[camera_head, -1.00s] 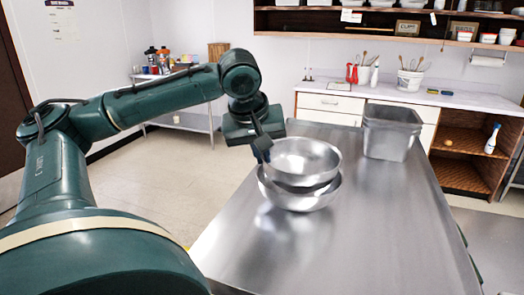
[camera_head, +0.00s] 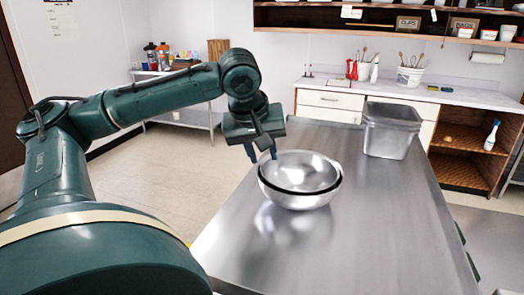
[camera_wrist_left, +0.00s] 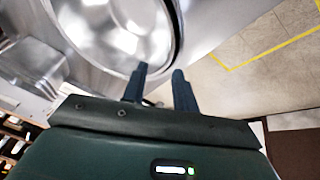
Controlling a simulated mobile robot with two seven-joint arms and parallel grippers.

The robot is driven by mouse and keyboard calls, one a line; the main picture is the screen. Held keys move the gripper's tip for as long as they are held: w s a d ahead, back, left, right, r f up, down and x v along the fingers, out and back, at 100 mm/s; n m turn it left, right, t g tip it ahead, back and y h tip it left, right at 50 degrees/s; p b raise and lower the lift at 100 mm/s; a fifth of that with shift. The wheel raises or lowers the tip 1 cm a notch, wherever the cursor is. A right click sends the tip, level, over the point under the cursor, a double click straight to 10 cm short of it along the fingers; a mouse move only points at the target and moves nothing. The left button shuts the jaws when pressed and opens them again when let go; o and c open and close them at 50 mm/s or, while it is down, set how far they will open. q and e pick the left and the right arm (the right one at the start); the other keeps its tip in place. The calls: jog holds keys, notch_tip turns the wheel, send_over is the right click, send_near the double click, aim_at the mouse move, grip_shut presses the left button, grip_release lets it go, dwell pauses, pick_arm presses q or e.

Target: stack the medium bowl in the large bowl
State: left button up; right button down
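The shiny steel medium bowl (camera_head: 303,172) sits nested inside the large bowl (camera_head: 300,202) on the steel table, with a dark gap between their rims. In the left wrist view the medium bowl's inside (camera_wrist_left: 125,32) fills the upper left, with the large bowl's rim around it. My left gripper (camera_head: 262,155) is above the far left of the bowls' rims. Its two fingers are spread apart with nothing between them, as the left wrist view (camera_wrist_left: 159,82) also shows. The medium bowl's underside is hidden. My right gripper is out of view.
The steel table (camera_head: 350,245) is clear in front and to the right of the bowls. A rectangular metal bin (camera_head: 388,142) stands at its far end. Behind are a counter (camera_head: 450,97) with utensil containers and a shelf above.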

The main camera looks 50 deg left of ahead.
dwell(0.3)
pick_arm(q)
jog(key=v, duration=1.3)
dwell(0.5)
